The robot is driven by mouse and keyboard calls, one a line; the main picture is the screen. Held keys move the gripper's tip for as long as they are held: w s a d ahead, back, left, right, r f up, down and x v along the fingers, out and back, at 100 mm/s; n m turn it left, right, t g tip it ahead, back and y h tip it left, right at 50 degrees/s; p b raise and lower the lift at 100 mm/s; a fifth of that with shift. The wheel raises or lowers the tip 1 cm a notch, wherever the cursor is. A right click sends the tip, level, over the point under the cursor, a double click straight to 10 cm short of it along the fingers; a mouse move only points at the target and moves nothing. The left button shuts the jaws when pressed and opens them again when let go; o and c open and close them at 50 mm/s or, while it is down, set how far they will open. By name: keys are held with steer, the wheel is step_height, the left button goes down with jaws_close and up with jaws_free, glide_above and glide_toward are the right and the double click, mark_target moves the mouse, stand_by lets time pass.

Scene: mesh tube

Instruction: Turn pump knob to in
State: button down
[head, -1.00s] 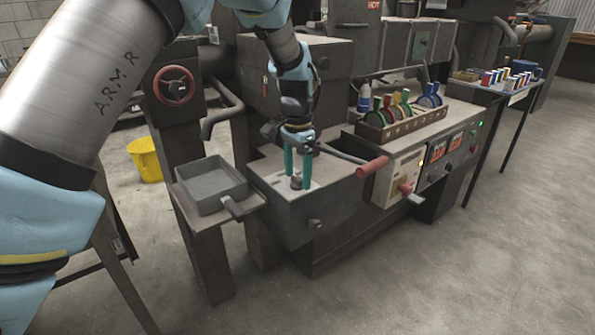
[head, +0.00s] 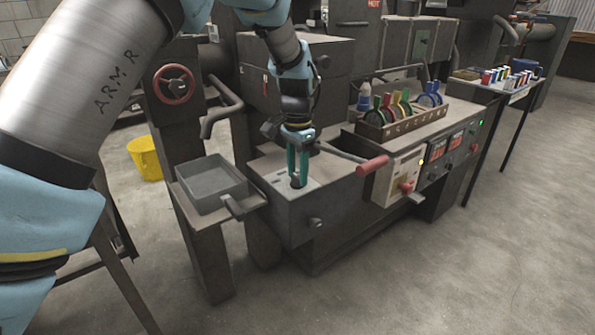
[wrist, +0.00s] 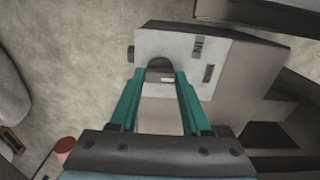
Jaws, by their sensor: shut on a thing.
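The pump knob (wrist: 160,70) is a small dark knob with a rounded top on a pale label plate (wrist: 178,46). In the wrist view it sits between the tips of my gripper's two green fingers (wrist: 159,76), and both fingers close on its sides. In the head view my gripper (head: 298,181) points straight down onto the top of the grey box (head: 338,195), and the fingers largely hide the knob. The plate has small dark markings to the right of the knob, too small to read, so the knob's setting cannot be told.
A lever with a red handle (head: 372,164) sticks out just right of my gripper. A grey tray (head: 213,186) stands to the left, below a bent pipe (head: 222,105). A rack of coloured discs (head: 402,124) stands behind to the right. The floor in front is clear.

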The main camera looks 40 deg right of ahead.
mark_target(298, 176)
steer(key=shift+n, duration=0.4)
steer(key=n+p, duration=0.1)
steer(key=n, duration=0.2)
steer(key=shift+r+n, duration=0.1)
steer(key=shift+n, duration=0.3)
steer(key=n+p, duration=0.1)
steer(key=n, duration=0.4)
steer(key=shift+n+p, duration=0.3)
steer(key=shift+c, duration=1.8)
jaws_free()
step_height(298, 176, up, 11)
steer(key=b, duration=0.2)
steer(key=shift+f, duration=0.2)
